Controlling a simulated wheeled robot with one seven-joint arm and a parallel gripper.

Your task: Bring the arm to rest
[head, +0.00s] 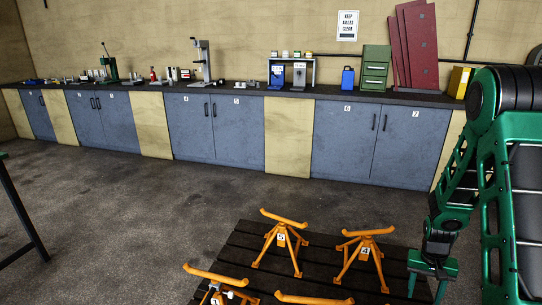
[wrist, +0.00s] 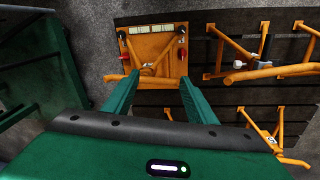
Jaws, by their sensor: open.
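My arm shows at the right of the head view, green and black, bent down. My gripper (head: 426,290) points downward at the right edge of the dark slatted platform. In the wrist view my gripper (wrist: 158,78) has its two green fingers spread wide apart and nothing held between them. Beyond the fingertips lies an orange panel (wrist: 155,45) with dark knobs, a red part and a small label. The distance from the fingertips to it is hard to tell.
Several orange stands, such as the one marked 4 (head: 363,256), stand on the slatted platform (head: 325,246), left of my gripper. A workbench (head: 140,88) with grey cabinets (head: 345,140) lines the back wall. A table leg (head: 22,210) shows at left. The floor (head: 130,210) between is clear.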

